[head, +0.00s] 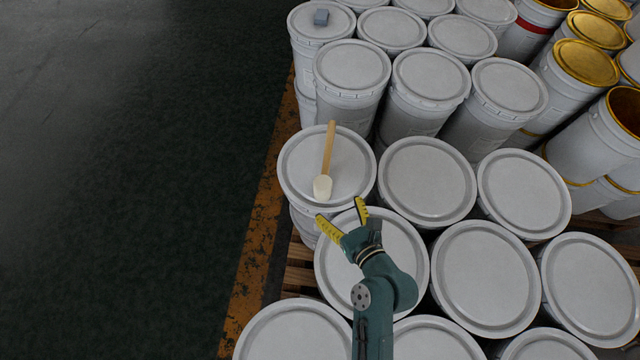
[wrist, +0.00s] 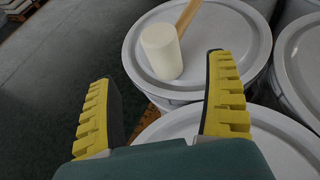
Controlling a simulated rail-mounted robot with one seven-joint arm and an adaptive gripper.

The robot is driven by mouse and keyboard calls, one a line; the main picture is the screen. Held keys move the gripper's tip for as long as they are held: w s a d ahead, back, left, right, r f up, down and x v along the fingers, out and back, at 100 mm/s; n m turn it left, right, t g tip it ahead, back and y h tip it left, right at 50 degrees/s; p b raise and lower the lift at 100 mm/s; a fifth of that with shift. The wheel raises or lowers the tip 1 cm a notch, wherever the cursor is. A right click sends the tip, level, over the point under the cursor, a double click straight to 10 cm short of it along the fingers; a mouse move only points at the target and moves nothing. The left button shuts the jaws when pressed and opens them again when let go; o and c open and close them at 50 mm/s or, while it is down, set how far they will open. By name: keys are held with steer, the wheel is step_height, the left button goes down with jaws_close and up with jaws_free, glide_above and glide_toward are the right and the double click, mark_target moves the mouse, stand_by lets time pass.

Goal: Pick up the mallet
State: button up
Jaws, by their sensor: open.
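The mallet (head: 325,168) lies on the white lid of a bucket (head: 293,165) at the left edge of the pallet stack. It has a pale wooden handle pointing away from me and a cream cylindrical head at the near end. The mallet head (wrist: 161,51) also shows in the wrist view, beyond the fingertips, with part of the handle behind it. My gripper (head: 341,215) is open and empty, with yellow ridged fingers. It is on the near side of the mallet head, apart from it. In the wrist view the two fingers (wrist: 164,68) stand wide apart.
White lidded buckets (head: 485,275) stand close together around the mallet's bucket. Yellow-rimmed buckets (head: 586,62) stand at the back right. Dark floor (head: 130,180) lies open on the left, past an orange line (head: 262,215).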

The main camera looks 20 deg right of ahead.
mark_target(322, 185)
steer(key=b+x, duration=0.2)
steer(key=x, duration=0.8)
steer(key=shift+w+f, duration=0.15)
steer(key=shift+w, duration=0.1)
